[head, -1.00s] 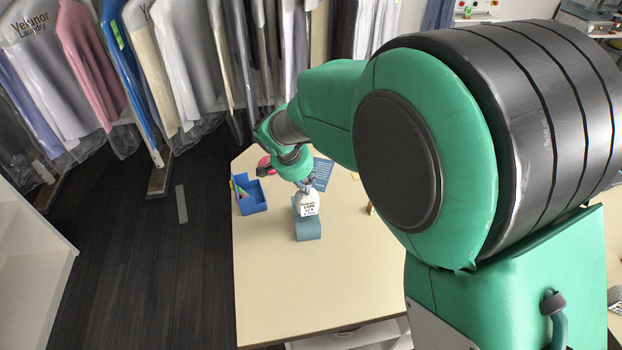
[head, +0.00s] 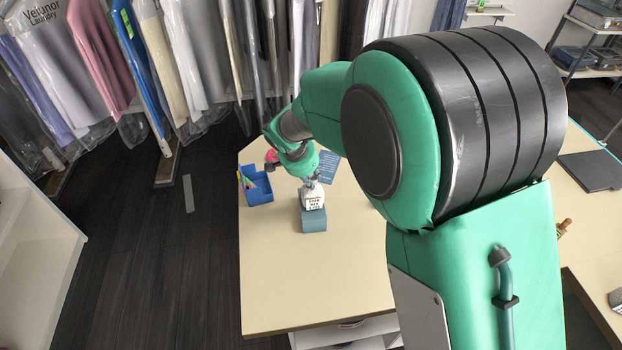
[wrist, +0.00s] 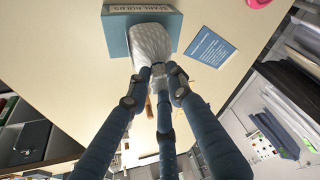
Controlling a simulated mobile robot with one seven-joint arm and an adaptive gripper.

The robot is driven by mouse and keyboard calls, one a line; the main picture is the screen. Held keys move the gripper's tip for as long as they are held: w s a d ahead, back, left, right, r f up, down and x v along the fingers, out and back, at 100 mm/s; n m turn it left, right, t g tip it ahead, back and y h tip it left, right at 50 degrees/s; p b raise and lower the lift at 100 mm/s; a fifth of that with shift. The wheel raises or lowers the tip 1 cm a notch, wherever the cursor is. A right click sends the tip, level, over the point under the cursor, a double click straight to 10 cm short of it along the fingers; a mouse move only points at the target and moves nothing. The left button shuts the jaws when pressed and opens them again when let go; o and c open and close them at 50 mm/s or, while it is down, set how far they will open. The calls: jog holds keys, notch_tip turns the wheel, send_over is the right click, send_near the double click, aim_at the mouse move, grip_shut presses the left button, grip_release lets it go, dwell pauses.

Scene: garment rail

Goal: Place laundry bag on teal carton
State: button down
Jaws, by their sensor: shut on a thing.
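The laundry bag (head: 313,200) is white with dark print, and my gripper (head: 312,182) is shut on its gathered top from above. The teal carton (head: 314,224) stands on the table directly under the bag. The bag is upright, and its base overlaps the carton's top in the head view; whether its full weight rests there I cannot tell. In the wrist view the bag (wrist: 150,42) bulges beyond my gripper's fingers (wrist: 157,76) and hides part of the carton (wrist: 115,30), whose lettered side shows.
The cream table (head: 290,285) is clear in front of the carton. A blue bin (head: 260,194) with pens stands to the left, a blue printed card (head: 328,166) lies behind, and a pink-red item (head: 271,156) lies near the far edge. Bagged garments (head: 180,60) hang at the back.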

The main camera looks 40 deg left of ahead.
jog(key=shift+f, duration=0.2)
jog(key=c, duration=1.6)
grip_release()
jog(key=shift+o, duration=0.2)
jog(key=shift+r, duration=0.2)
jog(key=v, duration=1.1)
jog(key=shift+s+r, duration=0.2)
jog(key=shift+r, duration=0.15)
